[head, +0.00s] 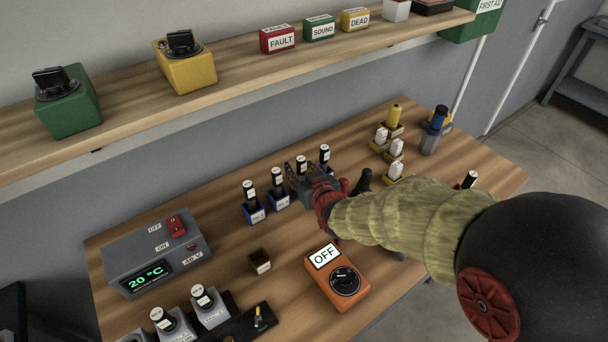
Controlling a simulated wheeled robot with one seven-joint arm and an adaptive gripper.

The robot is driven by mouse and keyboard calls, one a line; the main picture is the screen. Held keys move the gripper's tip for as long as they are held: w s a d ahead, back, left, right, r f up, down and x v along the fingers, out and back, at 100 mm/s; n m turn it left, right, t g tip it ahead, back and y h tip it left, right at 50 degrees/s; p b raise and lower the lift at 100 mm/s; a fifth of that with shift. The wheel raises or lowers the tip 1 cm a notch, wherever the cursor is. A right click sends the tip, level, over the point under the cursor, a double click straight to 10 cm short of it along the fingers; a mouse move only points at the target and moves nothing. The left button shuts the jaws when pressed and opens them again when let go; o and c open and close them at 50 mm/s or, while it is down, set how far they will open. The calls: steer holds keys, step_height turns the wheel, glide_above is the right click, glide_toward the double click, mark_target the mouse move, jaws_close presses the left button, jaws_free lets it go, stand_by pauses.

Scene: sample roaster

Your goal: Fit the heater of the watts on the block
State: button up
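Several black heaters with white labelled tops stand upright in blue holders in a row in the head view: one at the left (249,189), one beside it (278,178), one by my gripper (302,164) and one at the right end (325,154). Their watt markings are too small to read. My gripper (293,174) is at this row, over the third holder and close to its heater. Its fingers overlap that heater, and I cannot tell whether they grip it. A small brown block (260,261) with a pale label sits nearer; its writing is unreadable.
A grey supply (155,261) shows 20 °C and 48 V. Grey stands with white-topped cylinders (209,307) sit on a black base at front left. Yellow holders (396,153) and a blue-topped piece (437,119) stand at back right.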

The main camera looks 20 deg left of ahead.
steer(key=shift+c, duration=1.2)
steer(key=c, duration=0.7)
jaws_close()
steer(key=o, duration=0.6)
jaws_free()
steer(key=shift+o, duration=1.3)
steer(key=shift+o, duration=1.4)
